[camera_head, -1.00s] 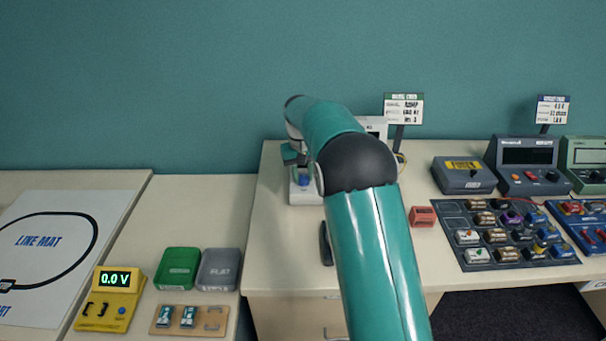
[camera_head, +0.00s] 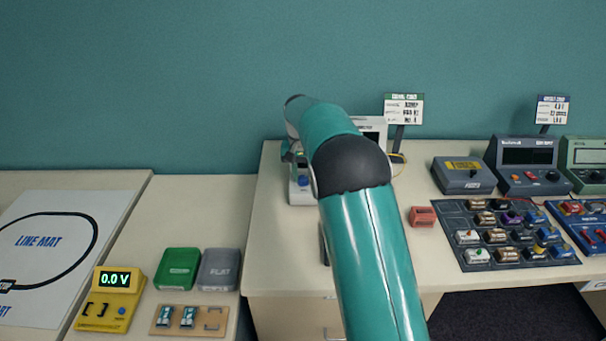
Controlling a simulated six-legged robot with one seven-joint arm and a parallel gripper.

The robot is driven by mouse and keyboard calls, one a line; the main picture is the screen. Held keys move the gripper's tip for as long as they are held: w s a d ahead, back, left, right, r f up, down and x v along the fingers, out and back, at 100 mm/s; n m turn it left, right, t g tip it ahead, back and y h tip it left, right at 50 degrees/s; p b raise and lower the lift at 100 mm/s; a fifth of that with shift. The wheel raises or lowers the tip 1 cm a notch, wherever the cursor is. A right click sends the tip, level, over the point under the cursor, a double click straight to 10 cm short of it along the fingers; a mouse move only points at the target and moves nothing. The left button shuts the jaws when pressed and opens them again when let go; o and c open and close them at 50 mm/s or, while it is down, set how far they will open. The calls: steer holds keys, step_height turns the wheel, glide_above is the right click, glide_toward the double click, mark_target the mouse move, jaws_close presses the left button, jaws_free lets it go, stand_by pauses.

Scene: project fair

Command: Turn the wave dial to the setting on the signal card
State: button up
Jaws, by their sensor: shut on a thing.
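The signal card (camera_head: 404,108) stands upright on a dark post at the back of the table, with a green header; its small print is too blurred to read. A pale device (camera_head: 301,196) with a blue knob (camera_head: 304,181) stands left of my arm, and the arm covers much of it. My gripper (camera_head: 289,153) is at the upper left part of this device, mostly hidden by my own wrist. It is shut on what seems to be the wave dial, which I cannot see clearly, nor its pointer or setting.
My arm crosses the table's middle. Right of it are a small red block (camera_head: 422,217), a dark tray of parts (camera_head: 506,233) and several meters. On the left are a yellow meter (camera_head: 110,299) reading 0.0 V, green (camera_head: 177,268) and grey (camera_head: 219,269) boxes and a line mat (camera_head: 45,235).

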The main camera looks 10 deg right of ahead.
mark_target(301, 177)
steer(key=o, duration=1)
steer(key=shift+r, duration=0.1)
steer(key=r, duration=1.3)
steer(key=shift+w+a+r, duration=0.1)
steer(key=shift+a+r, duration=0.2)
steer(key=shift+r, duration=0.05)
steer(key=shift+r, duration=0.1)
